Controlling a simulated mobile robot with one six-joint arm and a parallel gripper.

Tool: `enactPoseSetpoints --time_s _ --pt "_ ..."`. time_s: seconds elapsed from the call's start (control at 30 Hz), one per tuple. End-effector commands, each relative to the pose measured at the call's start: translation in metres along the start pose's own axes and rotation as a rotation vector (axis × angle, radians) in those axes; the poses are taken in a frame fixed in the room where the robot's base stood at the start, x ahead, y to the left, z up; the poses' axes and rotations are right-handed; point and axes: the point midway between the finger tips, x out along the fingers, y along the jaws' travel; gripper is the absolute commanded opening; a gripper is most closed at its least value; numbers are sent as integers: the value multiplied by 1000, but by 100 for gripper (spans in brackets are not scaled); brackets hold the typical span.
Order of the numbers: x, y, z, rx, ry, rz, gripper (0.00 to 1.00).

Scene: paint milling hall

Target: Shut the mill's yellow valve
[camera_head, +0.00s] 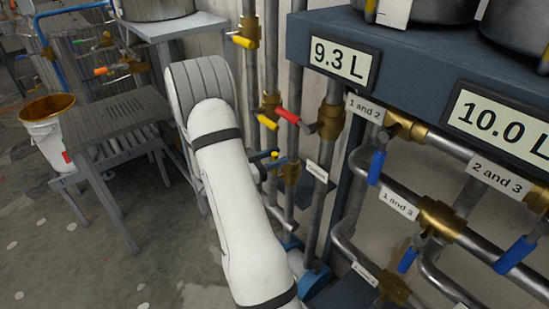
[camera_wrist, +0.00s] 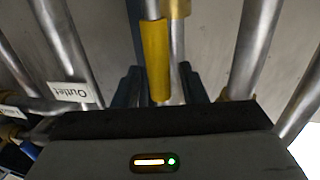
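A yellow valve handle (camera_wrist: 155,60) stands between the two dark fingers of my gripper (camera_wrist: 162,84) in the wrist view. The fingers are apart, with a gap showing on the handle's right; the left finger is close to it. A brass valve body (camera_wrist: 178,8) is at the top edge. In the head view my white arm hides most of my gripper (camera_head: 266,160); the tip of a yellow handle (camera_head: 275,154) shows there, beside a brass valve (camera_head: 289,173).
A red handle (camera_head: 287,115) sits just above my gripper. An Outlet label (camera_wrist: 72,92) hangs on a pipe. Blue handles (camera_head: 376,167) and pipes crowd the right, under a display shelf (camera_head: 410,62). A slatted table (camera_head: 115,112) and white bucket (camera_head: 47,140) stand left.

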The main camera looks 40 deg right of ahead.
Motion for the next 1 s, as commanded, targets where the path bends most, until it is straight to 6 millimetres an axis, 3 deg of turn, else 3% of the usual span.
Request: enactPoseSetpoints --time_s 0.1,0.57,1.0 --pt "0 0 0 0 0 0 38" --pt "0 0 0 0 0 0 1" --pt "1 1 0 7 -1 4 0"
